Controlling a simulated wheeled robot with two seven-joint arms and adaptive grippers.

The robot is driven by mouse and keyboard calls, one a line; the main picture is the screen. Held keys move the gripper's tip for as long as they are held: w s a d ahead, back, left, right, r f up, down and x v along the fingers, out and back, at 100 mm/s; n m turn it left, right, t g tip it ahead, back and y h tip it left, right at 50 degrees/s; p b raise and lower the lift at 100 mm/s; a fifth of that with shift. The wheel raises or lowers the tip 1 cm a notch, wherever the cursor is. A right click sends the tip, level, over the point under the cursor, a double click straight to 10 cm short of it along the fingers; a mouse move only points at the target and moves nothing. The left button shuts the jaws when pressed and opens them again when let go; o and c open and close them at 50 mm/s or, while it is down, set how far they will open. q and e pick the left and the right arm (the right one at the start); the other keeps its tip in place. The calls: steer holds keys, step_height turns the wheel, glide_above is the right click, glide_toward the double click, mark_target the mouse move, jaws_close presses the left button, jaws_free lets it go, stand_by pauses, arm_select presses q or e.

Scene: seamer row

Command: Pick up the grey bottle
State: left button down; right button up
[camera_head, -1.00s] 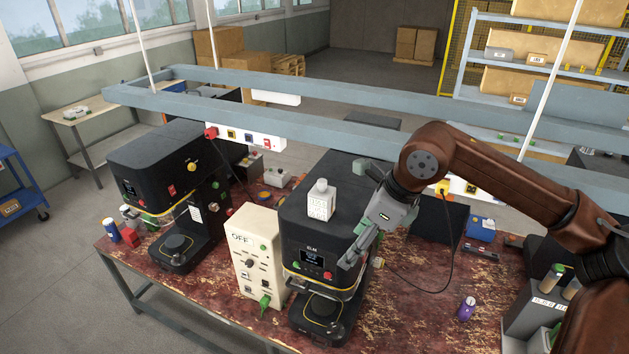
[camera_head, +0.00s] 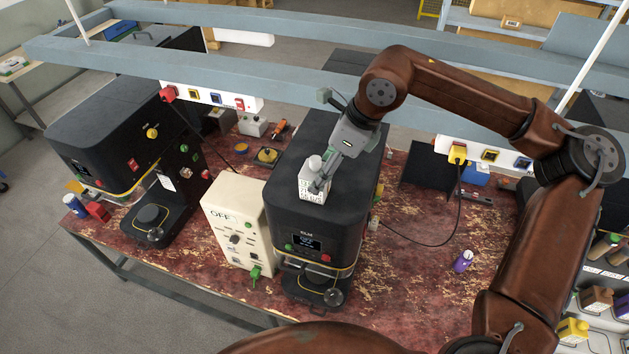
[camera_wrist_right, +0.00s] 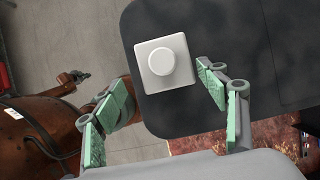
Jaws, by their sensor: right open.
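The grey bottle (camera_head: 313,184) is a pale, square-bodied bottle with a round cap and printed sides. It stands upright on the black top of the middle seamer (camera_head: 290,215). My right gripper (camera_head: 325,177) is open and reaches down to it from the upper right, its fingers partly covering the bottle's right side. In the right wrist view the bottle (camera_wrist_right: 167,72) is seen from its cap end, near the tips of the spread green-padded fingers. The right finger is close to its edge; a gap shows on the left. Contact cannot be told. My left gripper is not seen.
A cream control box (camera_head: 237,232) stands left of the middle seamer, with another black seamer (camera_head: 120,140) beyond. A blue-grey beam (camera_head: 240,97) crosses behind. A purple bottle (camera_head: 463,261) stands right, with a black cable nearby. Red worn bench top (camera_head: 410,285) is mostly clear there.

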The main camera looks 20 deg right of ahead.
mark_target(321, 168)
steer(key=w+f, duration=0.1)
steer(key=f+p, duration=0.1)
steer(key=shift+w+a+f+p, duration=0.3)
steer(key=shift+w+a+f, duration=0.2)
steer(key=shift+w+f, duration=0.3)
steer(key=shift+f, duration=0.3)
steer(key=shift+s+a+f, duration=0.15)
steer(key=shift+s+f, duration=0.1)
steer(key=shift+f, duration=0.15)
steer(key=shift+s, duration=0.15)
steer(key=shift+w+f, duration=0.1)
steer(key=shift+w, duration=0.15)
steer(key=shift+c, duration=1.3)
steer(key=shift+s, duration=0.2)
steer(key=c, duration=0.5)
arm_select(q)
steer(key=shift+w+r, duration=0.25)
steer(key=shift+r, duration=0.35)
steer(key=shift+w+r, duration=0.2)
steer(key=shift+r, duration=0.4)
arm_select(e)
steer(key=shift+w, duration=0.1)
steer(key=c, duration=0.6)
